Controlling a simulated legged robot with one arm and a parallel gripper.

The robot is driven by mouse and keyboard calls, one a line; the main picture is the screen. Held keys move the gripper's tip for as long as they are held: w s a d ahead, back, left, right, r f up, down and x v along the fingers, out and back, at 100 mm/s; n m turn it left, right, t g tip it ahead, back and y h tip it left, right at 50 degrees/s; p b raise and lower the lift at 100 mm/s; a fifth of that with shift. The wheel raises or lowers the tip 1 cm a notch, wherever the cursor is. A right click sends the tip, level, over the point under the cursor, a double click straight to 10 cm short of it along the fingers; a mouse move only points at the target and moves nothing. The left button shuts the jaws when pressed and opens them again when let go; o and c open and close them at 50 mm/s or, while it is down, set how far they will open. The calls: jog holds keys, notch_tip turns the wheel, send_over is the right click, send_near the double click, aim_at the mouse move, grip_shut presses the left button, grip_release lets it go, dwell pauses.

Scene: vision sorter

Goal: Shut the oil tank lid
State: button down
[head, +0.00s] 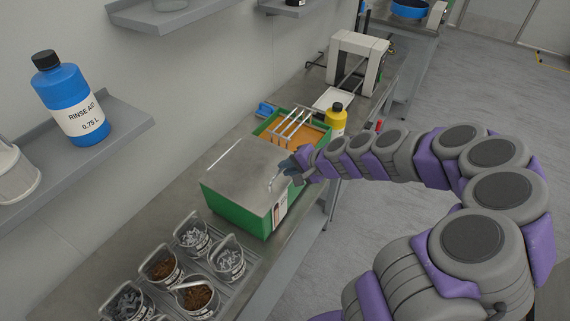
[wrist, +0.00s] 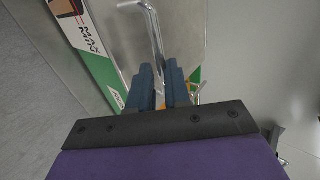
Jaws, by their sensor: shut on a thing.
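A green tank (head: 230,208) stands on the metal bench, with a flat grey metal lid (head: 243,165) lying over its near part. Behind the lid, an open green-edged section (head: 266,128) shows orange oil and a wire rack. My gripper (head: 284,167) is at the lid's right side, shut on the lid's bent metal handle (head: 274,180). In the wrist view the handle (wrist: 153,35) runs down between the blue fingers (wrist: 159,85), and the lid surface (wrist: 190,30) lies beyond. The fingertips partly hide the handle's lower end.
Several small buckets (head: 193,238) of metal parts and brown material sit in a rack nearer me. A yellow bottle (head: 337,119) stands beside the oil section. A blue rinse aid bottle (head: 72,100) is on a wall shelf. The floor at right is clear.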

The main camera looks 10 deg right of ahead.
jog(key=shift+s+d+f, duration=0.1)
jog(key=shift+s+f, duration=0.1)
jog(key=shift+f, duration=0.3)
jog(key=shift+s+d+f, duration=0.1)
jog(key=shift+s+f, duration=0.1)
jog(key=shift+f, duration=0.25)
jog(key=shift+a, duration=0.1)
jog(key=c, duration=1.1)
grip_release()
jog(key=shift+c, duration=0.2)
jog(key=shift+s+r, duration=0.1)
